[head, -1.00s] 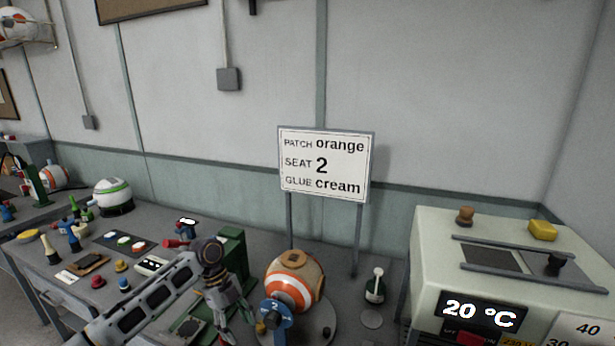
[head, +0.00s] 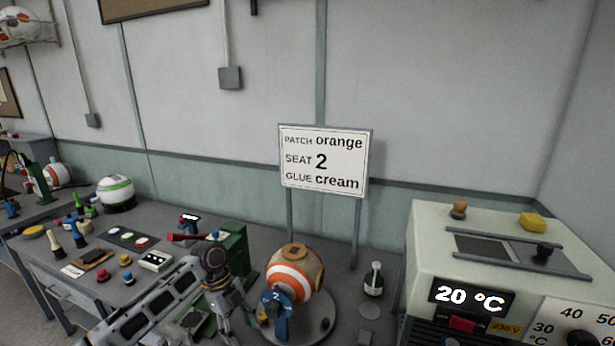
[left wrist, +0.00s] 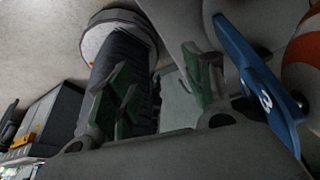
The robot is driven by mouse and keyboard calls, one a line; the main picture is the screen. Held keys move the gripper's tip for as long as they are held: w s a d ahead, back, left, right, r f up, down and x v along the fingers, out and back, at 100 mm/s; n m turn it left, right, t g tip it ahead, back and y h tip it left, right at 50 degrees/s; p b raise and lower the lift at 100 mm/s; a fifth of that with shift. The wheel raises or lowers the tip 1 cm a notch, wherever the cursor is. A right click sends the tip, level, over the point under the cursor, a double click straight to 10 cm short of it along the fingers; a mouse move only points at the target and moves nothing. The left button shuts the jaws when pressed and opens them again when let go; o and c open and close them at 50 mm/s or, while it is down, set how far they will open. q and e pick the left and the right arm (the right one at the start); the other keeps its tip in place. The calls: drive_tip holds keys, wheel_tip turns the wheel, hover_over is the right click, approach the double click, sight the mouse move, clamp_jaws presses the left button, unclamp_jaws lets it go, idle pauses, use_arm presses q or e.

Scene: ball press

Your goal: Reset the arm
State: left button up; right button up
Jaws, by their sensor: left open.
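My left gripper (head: 228,322) hangs at the end of my left arm, left of an orange-and-white ball (head: 290,274) on a round base (head: 318,318). In the left wrist view its two green fingers (left wrist: 160,92) are apart with nothing gripped between them. A blue lever (head: 280,322) with the number 2 stands in front of the ball. That lever also shows in the left wrist view (left wrist: 252,72), beside the right finger and apart from it. The sign (head: 325,160) reads patch orange, seat 2, glue cream. My right gripper is not in view.
A green press-like machine (head: 232,247) stands behind my left arm. A dark bottle (head: 374,282) stands right of the ball. A cream heater box (head: 425,235) reading 20 °C fills the right. Several small tools and knobs crowd the table at left.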

use_arm(q)
drive_tip(key=s+d+f+n+t, duration=0.2)
drive_tip(key=s+d+f+n, duration=0.2)
drive_tip(key=s+n, duration=0.15)
drive_tip(key=s+d+f+n+t, duration=0.1)
drive_tip(key=s+d+f+n, duration=0.25)
drive_tip(key=s, duration=0.35)
drive_tip(key=s+a+r+n+t+y, duration=0.2)
drive_tip(key=s+a+n+t+y, duration=0.1)
drive_tip(key=s+a+n, duration=1)
wheel_tip(320, 180, down, 34)
drive_tip(key=d+g, duration=0.1)
drive_tip(key=s+a+f, duration=0.1)
drive_tip(key=s+f, duration=0.8)
drive_tip(key=s, duration=0.2)
drive_tip(key=s+a+f+g, duration=0.1)
drive_tip(key=s+a+f, duration=0.1)
drive_tip(key=s+f, duration=0.8)
drive_tip(key=shift+s+a+y, duration=0.3)
drive_tip(key=shift+s, duration=0.65)
